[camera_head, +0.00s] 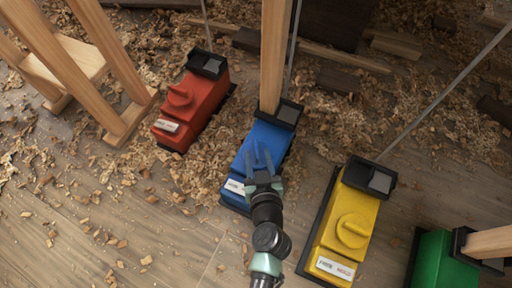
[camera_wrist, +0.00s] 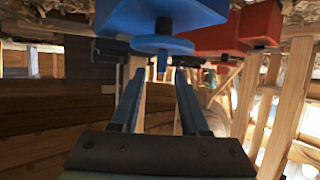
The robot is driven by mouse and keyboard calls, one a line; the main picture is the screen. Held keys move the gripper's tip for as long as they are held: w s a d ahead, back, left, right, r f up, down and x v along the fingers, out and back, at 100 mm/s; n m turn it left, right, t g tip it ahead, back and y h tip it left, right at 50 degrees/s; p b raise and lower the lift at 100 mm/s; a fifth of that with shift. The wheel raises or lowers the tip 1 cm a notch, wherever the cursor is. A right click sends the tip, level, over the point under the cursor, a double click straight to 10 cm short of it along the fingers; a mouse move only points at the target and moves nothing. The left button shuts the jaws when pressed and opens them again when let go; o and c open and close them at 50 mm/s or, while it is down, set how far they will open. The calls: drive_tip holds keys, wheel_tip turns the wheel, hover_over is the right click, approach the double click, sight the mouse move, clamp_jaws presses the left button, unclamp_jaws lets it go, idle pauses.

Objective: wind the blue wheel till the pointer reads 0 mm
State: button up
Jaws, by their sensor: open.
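The blue housing (camera_head: 276,139) stands on the floor with a wooden post rising from its far end. Its blue wheel (camera_wrist: 162,44) shows in the wrist view as a flat disc with a short grip piece sticking out. In the head view my gripper mostly hides this wheel. My gripper (camera_head: 260,158) is over the housing, and in the wrist view its two fingers (camera_wrist: 159,72) are apart, one on each side of the grip piece. I cannot tell whether they touch it. A white label (camera_head: 235,187) is at the near end; no pointer reading is legible.
A red housing (camera_head: 207,108) stands to the left, a yellow one (camera_head: 347,222) to the right, and a green one (camera_head: 432,257) farther right. A wooden trestle (camera_head: 115,125) stands at the upper left. Wood shavings cover much of the floor. The lower-left floor is mostly clear.

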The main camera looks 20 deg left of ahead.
sight(256, 150)
drive_tip(key=shift+b+x, duration=0.45)
drive_tip(key=shift+x, duration=1.4)
clamp_jaws()
